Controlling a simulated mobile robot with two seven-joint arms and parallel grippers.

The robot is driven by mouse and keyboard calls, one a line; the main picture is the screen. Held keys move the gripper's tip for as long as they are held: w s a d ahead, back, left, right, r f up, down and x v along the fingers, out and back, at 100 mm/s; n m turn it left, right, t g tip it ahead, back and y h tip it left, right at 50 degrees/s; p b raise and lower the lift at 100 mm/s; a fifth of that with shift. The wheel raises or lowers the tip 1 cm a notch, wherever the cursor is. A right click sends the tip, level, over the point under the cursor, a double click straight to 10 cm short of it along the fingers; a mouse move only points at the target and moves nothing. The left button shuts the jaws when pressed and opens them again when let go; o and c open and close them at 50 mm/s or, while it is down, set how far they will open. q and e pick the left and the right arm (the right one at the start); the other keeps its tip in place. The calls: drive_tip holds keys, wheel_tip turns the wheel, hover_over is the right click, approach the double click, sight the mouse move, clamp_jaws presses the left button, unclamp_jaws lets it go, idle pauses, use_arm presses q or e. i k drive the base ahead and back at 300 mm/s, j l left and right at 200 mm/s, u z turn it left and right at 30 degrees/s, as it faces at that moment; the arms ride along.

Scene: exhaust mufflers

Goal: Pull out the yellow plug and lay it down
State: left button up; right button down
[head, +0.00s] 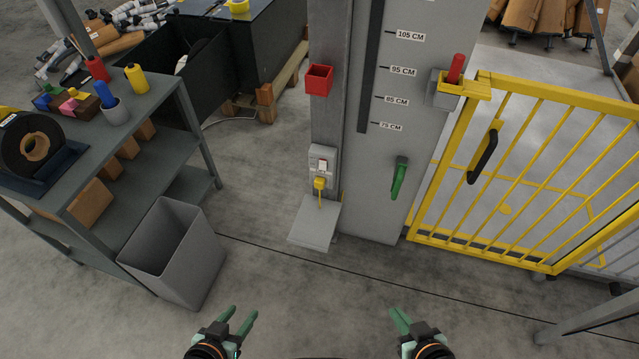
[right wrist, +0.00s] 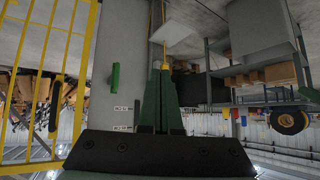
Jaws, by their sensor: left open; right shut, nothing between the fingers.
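The yellow plug (head: 320,184) sits in the lower part of a grey socket box (head: 323,160) on the post, with a yellow cord hanging below it. A small grey shelf (head: 316,223) stands out under the socket. My left gripper (head: 243,318) is open and empty, low in the head view, well apart from the plug. My right gripper (head: 400,320) is shut and empty at lower right, also apart from the plug. In the right wrist view its closed green fingers (right wrist: 163,105) show, with a bit of yellow beyond their tips.
A grey bin (head: 176,252) and a shelf unit (head: 85,165) stand at left. A red box (head: 319,79) and a green handle (head: 399,177) are on the post and panel. A yellow gate (head: 520,170) is at right. The floor before the post is clear.

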sight(318, 182)
drive_tip(key=i+j, duration=0.1)
drive_tip(key=j, duration=0.3)
drive_tip(key=i+j, duration=0.1)
drive_tip(key=j, duration=0.3)
drive_tip(key=i+j, duration=0.1)
drive_tip(key=j, duration=0.3)
drive_tip(key=i+j, duration=0.15)
drive_tip(key=j, duration=0.25)
drive_tip(key=i+j, duration=0.1)
drive_tip(key=j, duration=0.3)
drive_tip(key=i+j, duration=0.1)
drive_tip(key=j, duration=0.35)
